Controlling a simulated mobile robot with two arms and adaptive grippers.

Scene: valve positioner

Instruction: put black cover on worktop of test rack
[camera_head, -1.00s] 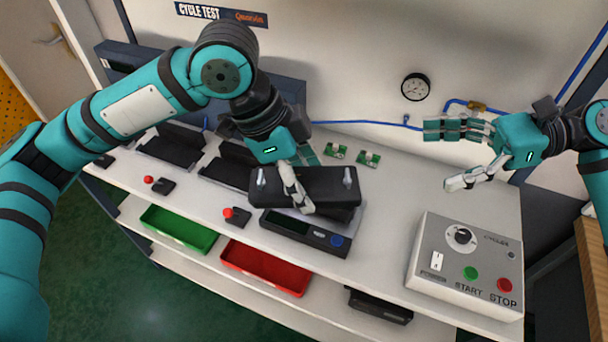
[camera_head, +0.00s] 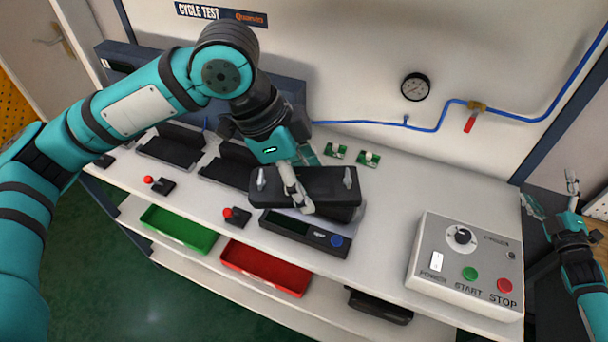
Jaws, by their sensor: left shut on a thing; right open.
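The black cover (camera_head: 325,187) is a dark box-like piece with a light metal peg at each end. My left gripper (camera_head: 292,187) is shut on it, one pale finger lying across its front face. The cover is over the back of the scale-like device with a dark display (camera_head: 305,232); I cannot tell if they touch. The white worktop (camera_head: 385,220) of the test rack runs beneath. My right gripper (camera_head: 549,203) is open and empty beyond the worktop's right end.
A control box (camera_head: 467,262) with START and STOP buttons stands at the right. Two green circuit boards (camera_head: 368,159) lie behind the cover. Green (camera_head: 180,228) and red (camera_head: 265,268) trays sit on the shelf below. Worktop between cover and control box is clear.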

